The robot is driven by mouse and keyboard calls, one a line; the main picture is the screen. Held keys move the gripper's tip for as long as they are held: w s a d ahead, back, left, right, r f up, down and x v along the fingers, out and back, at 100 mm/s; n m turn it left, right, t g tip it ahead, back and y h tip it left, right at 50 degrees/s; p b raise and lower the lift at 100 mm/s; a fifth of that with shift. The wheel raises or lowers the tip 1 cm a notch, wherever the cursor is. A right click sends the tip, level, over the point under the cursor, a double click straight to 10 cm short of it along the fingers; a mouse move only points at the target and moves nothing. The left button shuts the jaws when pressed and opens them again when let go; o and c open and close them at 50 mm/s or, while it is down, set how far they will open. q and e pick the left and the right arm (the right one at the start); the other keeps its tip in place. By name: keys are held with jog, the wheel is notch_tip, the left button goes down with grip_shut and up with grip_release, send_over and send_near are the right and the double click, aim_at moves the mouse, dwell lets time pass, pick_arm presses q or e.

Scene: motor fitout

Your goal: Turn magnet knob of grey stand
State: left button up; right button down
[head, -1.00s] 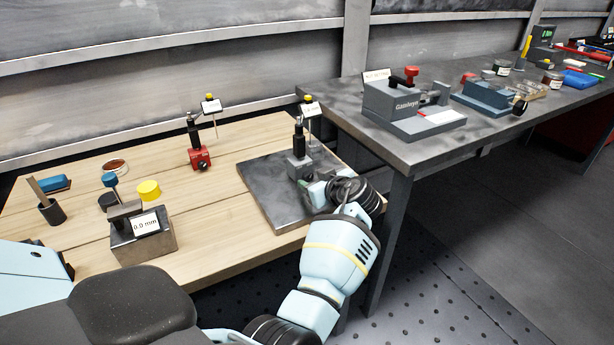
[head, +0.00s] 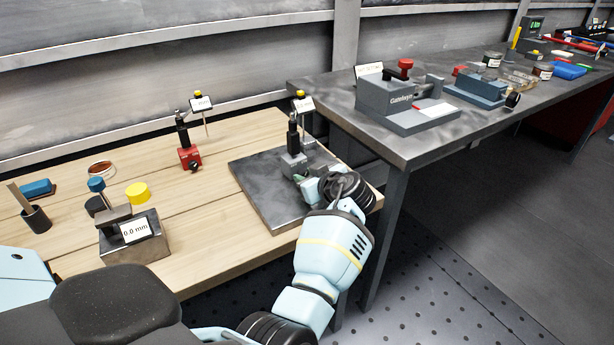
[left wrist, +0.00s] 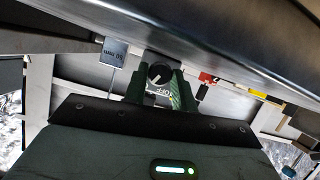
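The grey stand (head: 293,163) with a black upright post stands on the dark steel plate (head: 262,190) on the wooden bench in the head view. My left gripper (head: 309,184) is low at the stand's near right side; my wrist hides part of the stand and its knob. In the left wrist view, the round black magnet knob (left wrist: 160,73) with a pale pointer mark shows between the two fingertips of my left gripper (left wrist: 160,84). An OFF label shows below the knob. The fingers are apart; whether they touch the knob is unclear. My right gripper is not in view.
A red stand (head: 189,157) stands farther back on the bench. A block labelled 0.0 mm (head: 135,238) and a yellow disc (head: 137,193) are at left. A grey bench (head: 412,146) carrying a grey device (head: 390,98) is close on the right.

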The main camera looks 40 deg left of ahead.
pick_arm(q)
jog(key=shift+c, duration=0.9)
jog(key=shift+w+f+m+g+b, duration=0.1)
jog(key=shift+m+g+b, duration=0.4)
jog(key=shift+m+g+y+b, duration=0.3)
jog(key=shift+m+g+b, duration=0.1)
jog(key=shift+m, duration=0.3)
jog(key=o, duration=1)
jog(key=shift+d, duration=0.25)
jog(key=v, duration=0.7)
jog(key=shift+d+r, duration=0.15)
jog(key=shift+r, duration=0.1)
